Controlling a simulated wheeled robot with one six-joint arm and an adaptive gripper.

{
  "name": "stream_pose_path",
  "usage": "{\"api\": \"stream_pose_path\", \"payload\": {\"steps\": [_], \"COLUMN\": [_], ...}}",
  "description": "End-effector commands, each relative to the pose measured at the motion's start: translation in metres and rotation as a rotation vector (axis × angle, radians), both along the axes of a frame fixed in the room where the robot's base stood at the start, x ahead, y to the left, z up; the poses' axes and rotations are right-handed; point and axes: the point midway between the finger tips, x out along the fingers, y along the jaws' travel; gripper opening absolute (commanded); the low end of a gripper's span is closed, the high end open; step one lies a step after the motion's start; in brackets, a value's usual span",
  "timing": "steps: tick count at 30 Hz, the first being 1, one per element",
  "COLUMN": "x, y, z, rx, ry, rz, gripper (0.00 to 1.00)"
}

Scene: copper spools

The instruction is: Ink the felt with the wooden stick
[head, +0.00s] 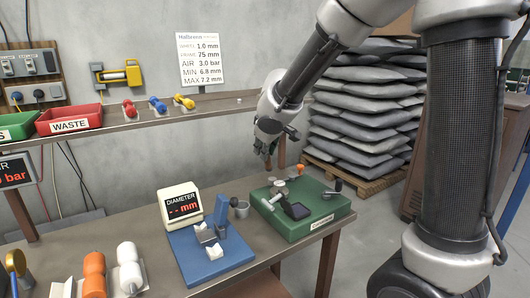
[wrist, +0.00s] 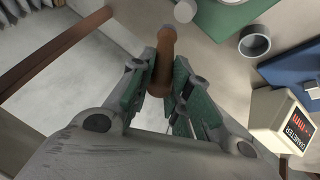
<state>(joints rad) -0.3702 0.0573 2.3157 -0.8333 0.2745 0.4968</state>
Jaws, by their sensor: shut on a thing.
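My gripper (wrist: 160,85) is shut on a brown wooden stick (wrist: 164,50), held between its green-lined fingers in the wrist view. The stick has a rounded end pointing to the top of that view. In the head view my gripper (head: 268,152) hangs in the air above the back left part of the green station (head: 318,224); the stick is hard to make out there. A dark square pad (head: 297,211) lies on the station, perhaps the felt; I cannot tell for sure. A small round metal piece (head: 279,186) stands behind it.
A grey cup (head: 242,209) stands between the green station and the blue diameter gauge (head: 212,255); the cup also shows in the wrist view (wrist: 255,40). A shelf (head: 160,117) runs behind the bench.

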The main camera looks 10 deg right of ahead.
Motion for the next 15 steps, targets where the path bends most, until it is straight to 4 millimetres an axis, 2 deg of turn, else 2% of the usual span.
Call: {"api": "stream_pose_path", "payload": {"steps": [9,15], "x": [0.000,0.000], "y": [0.002,0.001], "z": [0.037,0.051], "rx": [0.004,0.002], "ry": [-0.003,0.000], "rz": [0.002,0.000], "gripper": [0.01,0.01]}}
